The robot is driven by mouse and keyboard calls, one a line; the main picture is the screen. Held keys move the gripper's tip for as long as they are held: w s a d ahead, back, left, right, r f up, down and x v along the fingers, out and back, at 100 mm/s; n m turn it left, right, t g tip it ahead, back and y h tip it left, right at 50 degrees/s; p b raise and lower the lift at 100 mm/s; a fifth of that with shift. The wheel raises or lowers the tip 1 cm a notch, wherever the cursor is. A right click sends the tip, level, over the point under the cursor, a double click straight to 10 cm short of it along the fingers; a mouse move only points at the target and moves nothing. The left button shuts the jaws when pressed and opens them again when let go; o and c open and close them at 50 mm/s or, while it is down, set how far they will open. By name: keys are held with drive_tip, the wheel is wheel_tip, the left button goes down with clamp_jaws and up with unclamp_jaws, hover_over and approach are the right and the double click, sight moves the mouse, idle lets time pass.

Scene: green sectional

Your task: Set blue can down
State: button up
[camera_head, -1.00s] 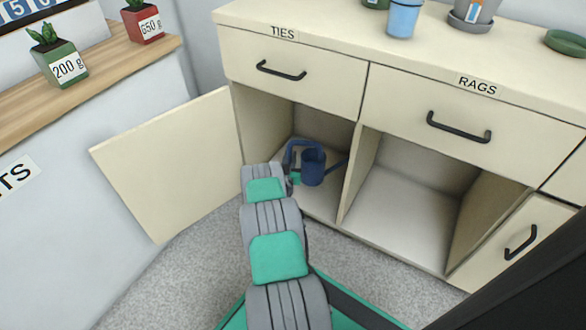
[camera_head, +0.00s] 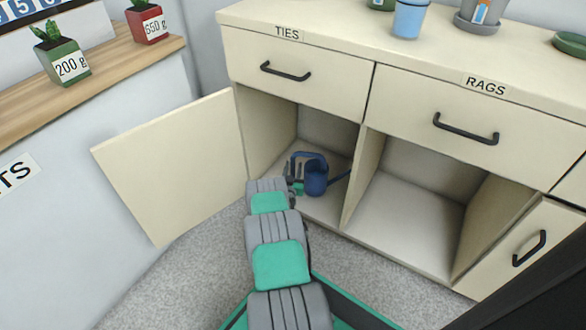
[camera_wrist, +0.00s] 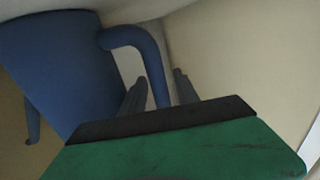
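The blue can (camera_head: 316,180) is a watering can with an arched handle and a spout. It stands upright in the left open compartment of the cabinet, seemingly on its floor (camera_head: 324,208). Its spout points right, towards the middle divider. My gripper (camera_head: 294,169) is at the can's left side, by the handle. In the wrist view the can's body (camera_wrist: 65,65) is at the left, and its handle (camera_wrist: 150,62) runs down between my two fingers (camera_wrist: 160,92). The fingers look apart, with narrow gaps beside the handle. The can's base is partly hidden.
The open cabinet door (camera_head: 175,165) stands left of my arm. A divider (camera_head: 364,175) separates the can's compartment from the empty right compartment (camera_head: 410,220). Drawers labelled TIES (camera_head: 325,85) and RAGS (camera_head: 465,105) are above. Pots stand on the countertop (camera_head: 345,32).

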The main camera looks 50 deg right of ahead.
drive_tip(key=shift+o, duration=0.2)
drive_tip(key=shift+r, duration=0.2)
drive_tip(key=p+v, duration=0.6)
drive_tip(key=v, duration=0.6)
drive_tip(key=w+d+r+m+g, duration=0.1)
drive_tip(key=w+r+m+g, duration=0.15)
drive_tip(key=w+r, duration=0.45)
drive_tip(key=a+r+n+g+y, duration=0.2)
drive_tip(key=a+r+y, duration=0.3)
drive_tip(key=a+r, duration=0.45)
drive_tip(key=a+r+n+g+y, duration=0.15)
drive_tip(key=a+r+y, duration=0.35)
drive_tip(key=a, duration=0.7)
drive_tip(key=s+a+r+n+y, duration=0.2)
drive_tip(key=s+a+r+n, duration=0.1)
drive_tip(key=a, duration=0.5)
drive_tip(key=s+a+r+n+y, duration=0.2)
drive_tip(key=s+a+r+n, duration=0.2)
drive_tip(key=a, duration=0.5)
drive_tip(key=s+a+r+n+y, duration=0.2)
drive_tip(key=s+a+r+n, duration=0.2)
drive_tip(key=s+a+r, duration=0.3)
drive_tip(key=shift+s+a, duration=0.75)
drive_tip(key=shift+a, duration=0.25)
